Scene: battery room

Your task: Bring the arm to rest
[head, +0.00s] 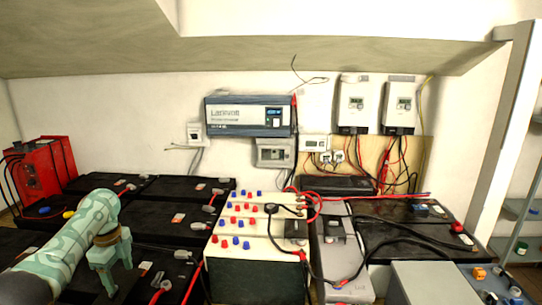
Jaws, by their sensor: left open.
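My left arm comes in from the lower left, and its gripper (112,285) points down above the black batteries on the left. The gripper is open, and nothing shows between its fingers. I cannot tell how high it is above the battery tops. My right gripper is not in view.
Black batteries (165,190) fill the left. A red unit (42,170) stands at far left. A cream battery (262,222) with red and blue caps and a grey battery (340,250) stand centre, with loose cables. An inverter (248,116) hangs on the wall. Shelves (522,208) stand right.

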